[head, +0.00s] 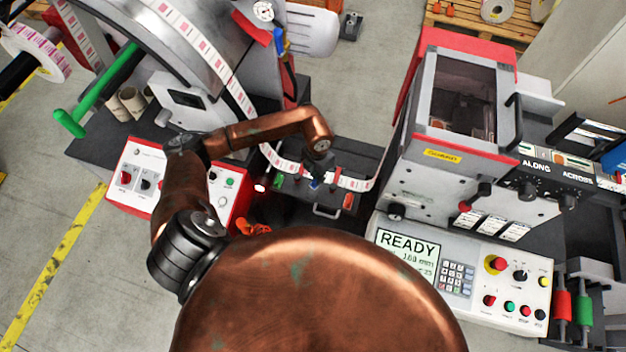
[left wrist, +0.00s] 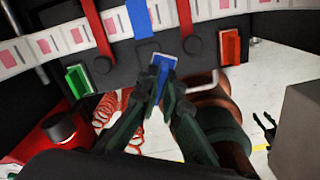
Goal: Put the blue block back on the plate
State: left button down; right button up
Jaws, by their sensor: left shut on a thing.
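The blue block (left wrist: 160,68) is between the fingertips of my left gripper (left wrist: 163,84) in the left wrist view. The gripper is shut on it, and the fingers hide its lower part. The block is in front of the lower edge of the dark plate (left wrist: 112,72); I cannot tell whether they touch. A green block (left wrist: 78,81) is on the plate at left and a red block (left wrist: 230,46) at right. In the head view the left gripper (head: 317,181) is over the plate (head: 293,191), with the blue block (head: 315,184) small there. My right gripper is not in view.
The printed label web (head: 352,183) runs across the plate, close to the gripper. The machine with the READY screen (head: 408,250) stands at right, and a red-and-white control box (head: 135,178) at left. A red coiled hose (left wrist: 106,108) hangs below the plate.

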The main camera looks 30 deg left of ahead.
aim_at(313, 191)
pick_arm(q)
jog(key=n, duration=0.1)
jog(key=f+n, duration=0.1)
jog(key=a+f+n, duration=0.1)
jog(key=shift+s+n, duration=0.3)
jog(key=shift+s+a+f+n, duration=0.1)
jog(key=shift+a+f+n, duration=0.1)
jog(key=shift+f+n, duration=0.6)
jog(key=shift+f+b, duration=0.4)
jog(key=shift+f, duration=0.1)
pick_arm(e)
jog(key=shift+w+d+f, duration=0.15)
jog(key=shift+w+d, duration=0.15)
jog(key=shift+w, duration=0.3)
pick_arm(q)
jog(key=shift+f, duration=0.4)
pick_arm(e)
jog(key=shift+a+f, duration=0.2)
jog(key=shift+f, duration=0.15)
pick_arm(q)
jog(key=shift+f+b, duration=0.65)
jog(key=shift+b, duration=0.1)
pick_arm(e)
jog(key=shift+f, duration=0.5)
pick_arm(q)
jog(key=shift+f, duration=0.15)
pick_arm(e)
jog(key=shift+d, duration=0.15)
